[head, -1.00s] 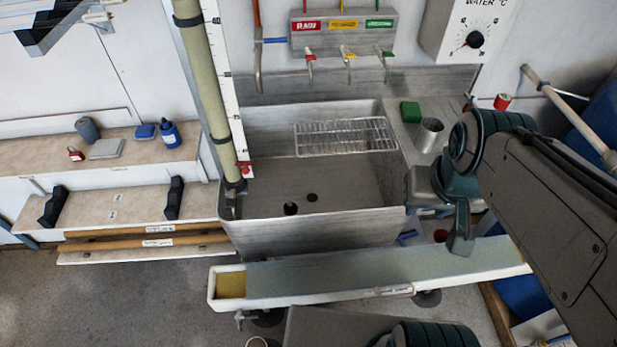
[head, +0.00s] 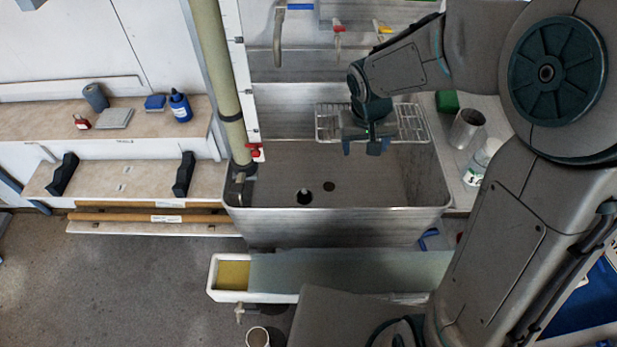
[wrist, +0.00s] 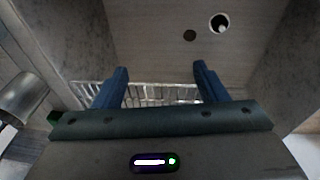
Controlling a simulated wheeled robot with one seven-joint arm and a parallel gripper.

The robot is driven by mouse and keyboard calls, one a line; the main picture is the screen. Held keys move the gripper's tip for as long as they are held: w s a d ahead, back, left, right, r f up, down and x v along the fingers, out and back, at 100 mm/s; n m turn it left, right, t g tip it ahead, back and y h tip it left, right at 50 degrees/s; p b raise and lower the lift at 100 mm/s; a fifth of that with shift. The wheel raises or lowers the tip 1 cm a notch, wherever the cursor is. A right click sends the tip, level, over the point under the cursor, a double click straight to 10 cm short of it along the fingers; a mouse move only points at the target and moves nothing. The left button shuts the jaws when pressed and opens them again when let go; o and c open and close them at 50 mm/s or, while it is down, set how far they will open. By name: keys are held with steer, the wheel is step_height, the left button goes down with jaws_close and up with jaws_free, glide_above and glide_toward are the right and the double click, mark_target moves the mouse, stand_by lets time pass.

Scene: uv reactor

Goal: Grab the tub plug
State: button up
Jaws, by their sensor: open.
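The metal tub (head: 345,226) stands in the middle of the head view. On its floor lies a small dark round piece with a pale bit on top (head: 304,196), which looks like the tub plug. In the wrist view it shows near the top (wrist: 219,23), with a pale rim. A smaller dark round spot, probably the drain (head: 328,186), is just beside it; it also shows in the wrist view (wrist: 190,35). My gripper (head: 366,150) is open and empty over the back part of the tub, apart from the plug, with its fingers (wrist: 160,68) spread.
A wire rack (head: 414,122) lies across the tub's back, beneath my gripper. A metal cup (head: 466,128), a green block (head: 447,101) and a white bottle (head: 482,162) stand on the right ledge. A standing pipe (head: 217,70) rises at the tub's left. Taps (head: 338,28) hang behind.

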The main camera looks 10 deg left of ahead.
steer(key=n+g+y+b, duration=0.1)
steer(key=n+b, duration=0.1)
glide_toward(304, 191)
steer(key=f, duration=0.4)
steer(key=shift+w+d+f, duration=0.15)
steer(key=shift+w+f, duration=0.15)
steer(key=shift+w, duration=0.05)
steer(key=shift+w+a+f, duration=0.1)
steer(key=shift+a+f, duration=0.05)
steer(key=shift+f, duration=1.2)
steer(key=shift+w+a+f, duration=0.1)
steer(key=shift+a+f, duration=0.05)
steer(key=shift+f, duration=1.15)
steer(key=c, duration=1.1)
